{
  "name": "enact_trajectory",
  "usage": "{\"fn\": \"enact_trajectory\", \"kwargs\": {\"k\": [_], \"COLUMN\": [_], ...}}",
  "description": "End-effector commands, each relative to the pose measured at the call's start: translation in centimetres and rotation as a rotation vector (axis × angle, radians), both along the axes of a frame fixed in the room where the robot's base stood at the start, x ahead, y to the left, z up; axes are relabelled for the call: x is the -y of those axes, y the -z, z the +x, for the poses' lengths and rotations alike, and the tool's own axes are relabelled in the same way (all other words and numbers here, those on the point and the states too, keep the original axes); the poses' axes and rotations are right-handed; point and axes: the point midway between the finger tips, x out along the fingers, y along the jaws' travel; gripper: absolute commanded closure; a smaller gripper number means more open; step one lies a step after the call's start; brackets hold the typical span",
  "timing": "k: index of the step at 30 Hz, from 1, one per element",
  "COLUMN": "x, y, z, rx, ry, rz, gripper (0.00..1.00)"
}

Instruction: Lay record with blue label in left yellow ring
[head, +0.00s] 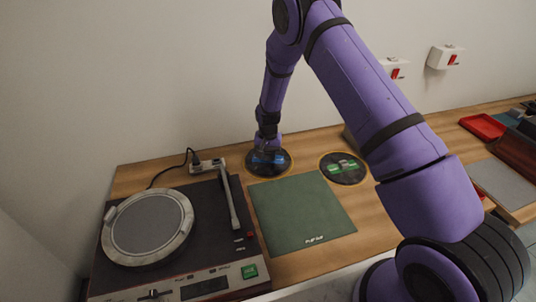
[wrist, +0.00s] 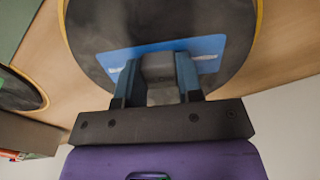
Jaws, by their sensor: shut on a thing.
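The black record with the blue label (head: 256,169) lies at the back of the wooden counter, within the left yellow ring (head: 290,168). In the wrist view the record (wrist: 100,25) fills the upper middle, with yellow ring edge (wrist: 259,20) showing along its sides. My gripper (head: 268,150) is low over the record's middle. In the wrist view its two fingers (wrist: 159,78) are closed on a grey block at the centre of the blue label (wrist: 208,48). The fingers hide part of the label. Whether the record touches the counter is hard to tell.
A record with a green label (head: 343,168) lies in the right yellow ring. A green mat (head: 300,213) lies in front, and a turntable (head: 150,230) stands at the left. A power strip (head: 207,166) is behind it. A red tray (head: 482,127) is at the far right.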

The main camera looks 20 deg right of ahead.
Motion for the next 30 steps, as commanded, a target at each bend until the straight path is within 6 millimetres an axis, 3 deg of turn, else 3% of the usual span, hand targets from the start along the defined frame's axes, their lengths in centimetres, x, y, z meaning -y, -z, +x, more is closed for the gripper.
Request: {"fn": "enact_trajectory", "kwargs": {"k": [29, 30], "x": [0.0, 0.0], "y": [0.76, 0.76], "z": [0.0, 0.0], "rx": [0.0, 0.0], "ry": [0.0, 0.0], "rz": [0.0, 0.0], "gripper": [0.92, 0.64]}}
